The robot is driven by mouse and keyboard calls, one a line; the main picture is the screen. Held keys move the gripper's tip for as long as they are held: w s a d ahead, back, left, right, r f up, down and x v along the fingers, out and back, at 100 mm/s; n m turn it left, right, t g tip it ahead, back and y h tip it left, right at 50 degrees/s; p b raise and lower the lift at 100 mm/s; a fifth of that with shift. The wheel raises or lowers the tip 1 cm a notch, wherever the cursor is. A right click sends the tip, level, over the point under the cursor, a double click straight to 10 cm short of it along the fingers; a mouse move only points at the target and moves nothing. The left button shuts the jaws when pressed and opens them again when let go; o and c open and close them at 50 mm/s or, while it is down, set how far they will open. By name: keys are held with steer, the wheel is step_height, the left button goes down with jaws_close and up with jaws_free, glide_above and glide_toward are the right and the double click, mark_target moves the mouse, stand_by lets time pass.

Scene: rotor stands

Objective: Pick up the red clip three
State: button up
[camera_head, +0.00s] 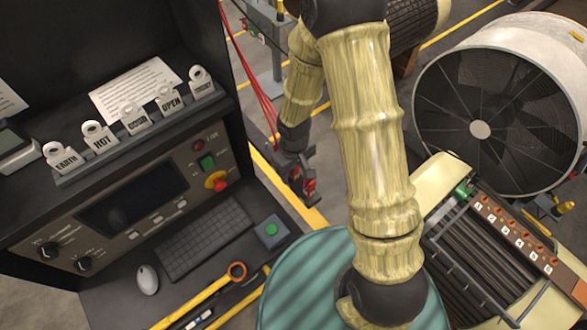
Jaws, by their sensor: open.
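A rack (437,199) at the right carries a row of small orange-red clips (505,228) with small white labels. My gripper (302,188) hangs left of my large arm link, over the floor near the yellow line. It looks open and is well apart from the rack. Red parts show at its fingers; I cannot tell whether they belong to it or lie behind it.
A large fan (478,100) stands behind the rack. At the left is a dark console (140,190) with labelled white tags, a keyboard (205,240) and a mouse (147,279). Red cables (250,75) hang behind my gripper. A green ribbed round surface (300,275) lies below my arm.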

stand_by(0.3)
jaws_close()
steer(key=shift+r, duration=0.1)
step_height(320, 180, up, 10)
steer(key=shift+f+b, duration=0.1)
steer(key=shift+b, duration=0.25)
stand_by(0.3)
stand_by(0.3)
